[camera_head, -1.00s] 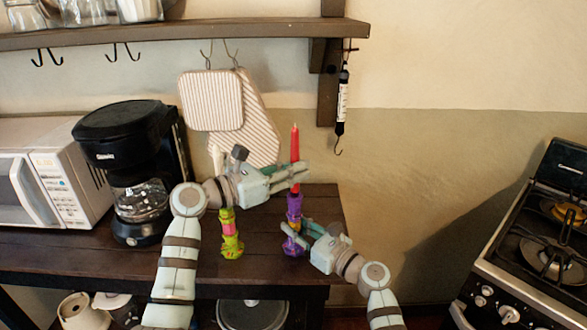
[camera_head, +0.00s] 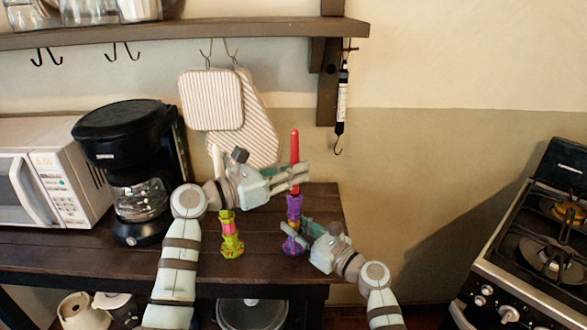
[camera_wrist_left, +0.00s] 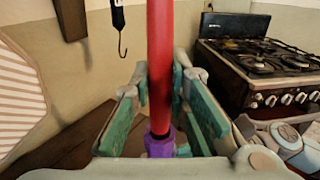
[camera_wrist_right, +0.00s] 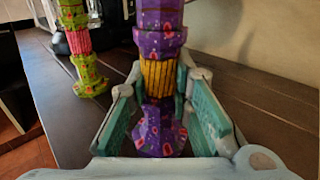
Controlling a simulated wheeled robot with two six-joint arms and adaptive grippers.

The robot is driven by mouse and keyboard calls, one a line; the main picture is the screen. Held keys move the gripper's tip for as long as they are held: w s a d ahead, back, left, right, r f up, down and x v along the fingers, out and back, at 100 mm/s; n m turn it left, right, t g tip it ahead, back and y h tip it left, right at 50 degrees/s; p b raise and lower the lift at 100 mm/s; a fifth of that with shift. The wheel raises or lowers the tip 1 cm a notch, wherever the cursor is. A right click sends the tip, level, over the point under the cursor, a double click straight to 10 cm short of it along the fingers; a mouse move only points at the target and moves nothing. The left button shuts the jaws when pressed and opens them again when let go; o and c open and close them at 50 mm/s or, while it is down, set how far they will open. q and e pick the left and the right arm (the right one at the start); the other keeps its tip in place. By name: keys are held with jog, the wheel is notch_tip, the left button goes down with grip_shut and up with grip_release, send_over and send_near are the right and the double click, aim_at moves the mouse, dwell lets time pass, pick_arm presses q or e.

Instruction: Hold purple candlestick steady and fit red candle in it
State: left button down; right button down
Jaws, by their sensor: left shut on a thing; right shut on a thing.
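The red candle (camera_head: 295,146) stands upright above the purple candlestick (camera_head: 294,208), which rests on the dark wooden counter. My left gripper (camera_head: 303,172) is shut on the candle. In the left wrist view the candle (camera_wrist_left: 160,60) runs down between the fingers, and its lower end meets the candlestick's purple top (camera_wrist_left: 160,147). I cannot tell how deep it sits. My right gripper (camera_head: 295,231) is shut around the candlestick's lower part. In the right wrist view the purple candlestick (camera_wrist_right: 160,40) stands upright between the fingers, with a yellow ribbed section.
A green and pink candlestick (camera_head: 230,238) stands on the counter (camera_head: 265,215), left of the purple one. A black coffee maker (camera_head: 130,150) and white microwave (camera_head: 45,170) stand further left. Pot holders (camera_head: 215,100) hang behind. A stove (camera_head: 530,245) stands at the right.

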pick_arm(q)
jog(key=shift+f, duration=1.3)
jog(key=c, duration=1.5)
grip_release()
jog(key=v, duration=1.2)
pick_arm(e)
jog(key=c, duration=1.4)
grip_release()
pick_arm(q)
jog(key=shift+f, duration=0.1)
pick_arm(e)
jog(key=shift+o, duration=0.2)
